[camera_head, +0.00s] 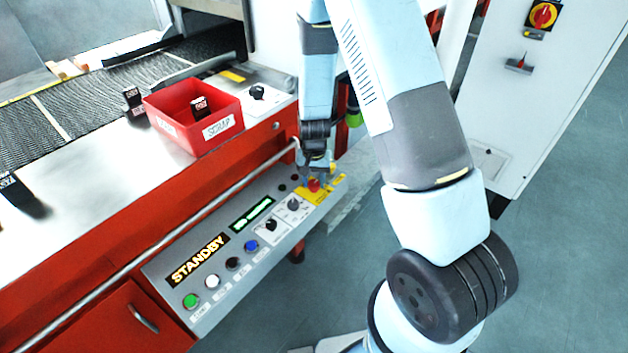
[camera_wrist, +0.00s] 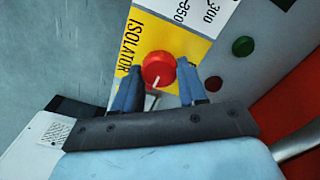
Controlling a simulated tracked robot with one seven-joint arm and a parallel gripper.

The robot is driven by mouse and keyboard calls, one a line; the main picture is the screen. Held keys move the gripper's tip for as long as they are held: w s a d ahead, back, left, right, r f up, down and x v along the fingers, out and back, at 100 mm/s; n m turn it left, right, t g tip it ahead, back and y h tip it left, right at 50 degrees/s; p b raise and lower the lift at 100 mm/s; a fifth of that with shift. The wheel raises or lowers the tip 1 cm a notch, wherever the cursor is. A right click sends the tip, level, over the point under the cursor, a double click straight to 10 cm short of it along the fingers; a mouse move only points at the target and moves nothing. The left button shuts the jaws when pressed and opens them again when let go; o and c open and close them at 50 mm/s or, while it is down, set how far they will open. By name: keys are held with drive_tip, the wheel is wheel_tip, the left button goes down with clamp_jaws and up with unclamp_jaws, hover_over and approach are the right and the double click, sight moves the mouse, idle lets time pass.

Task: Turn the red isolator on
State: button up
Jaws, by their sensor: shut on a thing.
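The red isolator (camera_wrist: 158,68) is a round red knob with a white mark, on a yellow plate (camera_wrist: 150,30) lettered ISOLATOR. In the head view the red isolator (camera_head: 314,185) sits at the right end of the sloped control panel (camera_head: 180,258). My gripper (camera_head: 317,176) is over it from above. In the wrist view my gripper's fingers (camera_wrist: 160,86) stand on either side of the red knob, shut on it. The knob's white mark points down and to the left in the wrist view.
The panel has several buttons, dials and a STANDBY display (camera_head: 198,260). A red scrap bin (camera_head: 172,122) stands on the machine top. A handrail (camera_head: 190,222) runs along the machine front. A white cabinet (camera_head: 540,90) with a red-and-yellow switch (camera_head: 543,15) stands at right.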

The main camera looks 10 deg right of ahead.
drive_tip(key=shift+a, duration=0.1)
drive_tip(key=o, duration=1.1)
drive_tip(key=shift+c, duration=0.2)
wheel_tip(320, 180, up, 14)
drive_tip(key=shift+f, duration=0.15)
wheel_tip(320, 180, up, 19)
drive_tip(key=n+t+y, duration=0.1)
drive_tip(key=n+t, duration=0.1)
drive_tip(key=t, duration=0.1)
hover_over(314, 182)
drive_tip(key=s+d, duration=0.6)
drive_tip(key=s, duration=0.3)
drive_tip(key=s+d+r+t, duration=0.1)
drive_tip(key=s+d+r, duration=0.1)
drive_tip(key=s+r, duration=0.3)
drive_tip(key=s+d+r+n+t+h, duration=0.1)
drive_tip(key=s+r, duration=0.4)
drive_tip(key=s, duration=0.5)
drive_tip(key=shift+s+d+t, duration=0.3)
drive_tip(key=shift+d, duration=0.3)
